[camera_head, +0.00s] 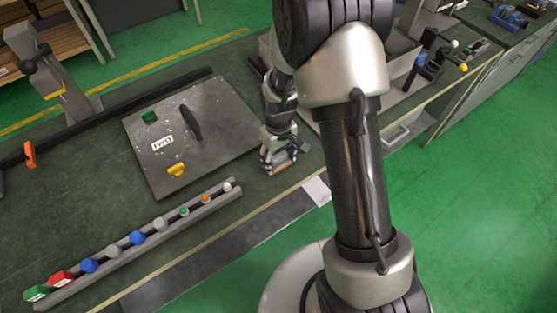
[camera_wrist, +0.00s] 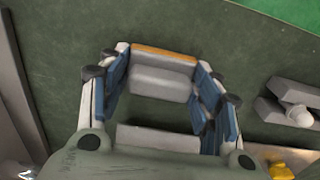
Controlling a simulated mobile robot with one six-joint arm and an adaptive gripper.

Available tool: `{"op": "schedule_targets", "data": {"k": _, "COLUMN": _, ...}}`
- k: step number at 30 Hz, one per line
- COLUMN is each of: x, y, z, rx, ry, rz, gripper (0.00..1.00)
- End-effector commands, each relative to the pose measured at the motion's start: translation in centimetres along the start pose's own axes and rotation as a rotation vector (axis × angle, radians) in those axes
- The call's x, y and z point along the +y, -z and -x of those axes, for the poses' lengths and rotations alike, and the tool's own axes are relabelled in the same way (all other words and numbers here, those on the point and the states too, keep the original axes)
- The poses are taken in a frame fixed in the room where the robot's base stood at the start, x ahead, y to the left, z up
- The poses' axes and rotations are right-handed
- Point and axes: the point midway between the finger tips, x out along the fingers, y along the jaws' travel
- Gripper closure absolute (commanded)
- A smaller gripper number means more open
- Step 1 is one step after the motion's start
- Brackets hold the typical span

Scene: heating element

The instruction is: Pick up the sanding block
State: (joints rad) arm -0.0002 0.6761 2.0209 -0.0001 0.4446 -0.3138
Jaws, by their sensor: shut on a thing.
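The sanding block (camera_wrist: 163,82) is grey with an orange edge on its far side. In the wrist view it lies between the blue-padded fingers of my gripper (camera_wrist: 162,72), which is shut on it. In the head view my gripper (camera_head: 278,158) is low over the green bench top, right of the grey plate. A strip of the block's orange (camera_head: 283,167) shows at the fingertips there. The rest of the block is mostly hidden by the fingers. I cannot tell whether it touches the bench.
A grey plate (camera_head: 222,128) with a black handle and a yellow piece (camera_head: 176,169) lies to the left. A grey rail (camera_head: 130,253) holding several coloured knobs runs along the front. The bench's front edge is close to my gripper. Bare bench lies beyond the block in the wrist view.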

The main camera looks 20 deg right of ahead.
Motion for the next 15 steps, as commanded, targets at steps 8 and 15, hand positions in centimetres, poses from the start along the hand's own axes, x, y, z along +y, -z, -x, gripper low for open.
{"op": "schedule_targets", "data": {"k": 8, "x": 0.0, "y": 0.0, "z": 0.0, "rx": 0.0, "ry": 0.0, "rz": 0.0, "gripper": 0.68}}
{"op": "schedule_targets", "data": {"k": 15, "x": 0.0, "y": 0.1, "z": 1.4, "rx": 0.002, "ry": -0.001, "rz": 0.0, "gripper": 0.68}}
